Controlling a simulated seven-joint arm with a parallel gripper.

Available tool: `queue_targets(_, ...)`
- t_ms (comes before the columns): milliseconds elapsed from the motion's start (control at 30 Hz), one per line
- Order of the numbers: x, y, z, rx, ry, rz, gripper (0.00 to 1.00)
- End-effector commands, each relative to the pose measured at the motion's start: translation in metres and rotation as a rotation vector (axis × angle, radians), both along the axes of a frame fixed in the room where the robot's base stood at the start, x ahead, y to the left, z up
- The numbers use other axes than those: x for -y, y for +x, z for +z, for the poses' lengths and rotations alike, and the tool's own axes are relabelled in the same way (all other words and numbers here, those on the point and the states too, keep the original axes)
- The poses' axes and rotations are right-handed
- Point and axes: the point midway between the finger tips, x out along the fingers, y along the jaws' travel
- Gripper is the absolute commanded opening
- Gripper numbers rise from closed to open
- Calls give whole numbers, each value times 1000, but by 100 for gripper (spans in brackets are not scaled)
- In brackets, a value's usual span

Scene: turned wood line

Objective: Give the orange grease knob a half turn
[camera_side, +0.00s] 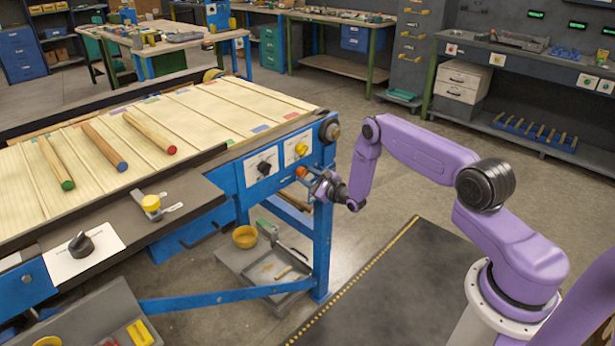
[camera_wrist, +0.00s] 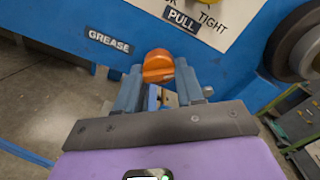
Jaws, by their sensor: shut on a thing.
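The orange grease knob (camera_side: 302,172) sits on the blue frame at the end of the line, below a white plate with a yellow knob. In the wrist view the orange knob (camera_wrist: 158,66) shows its round face and ridge, right of a label reading GREASE (camera_wrist: 109,41). My gripper (camera_side: 313,178) reaches it from the right in the side view. In the wrist view my gripper (camera_wrist: 158,80) has its two fingers closed on either side of the knob. The fingers hide the knob's lower sides.
A yellow knob (camera_side: 301,149) and a black knob (camera_side: 264,167) sit on white plates nearby. A dark roller end (camera_side: 330,131) juts out above. Wooden rods with coloured ends lie on the slatted bed (camera_side: 215,110).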

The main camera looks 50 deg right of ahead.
Motion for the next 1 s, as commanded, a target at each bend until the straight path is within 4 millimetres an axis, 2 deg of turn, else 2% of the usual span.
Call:
queue_targets(200, 0, -1, -1, -2, 190, 0, 7)
queue_targets(500, -1, -1, -2, -3, 381, 1, 7)
queue_targets(1000, -1, -1, -2, -3, 478, -2, 7)
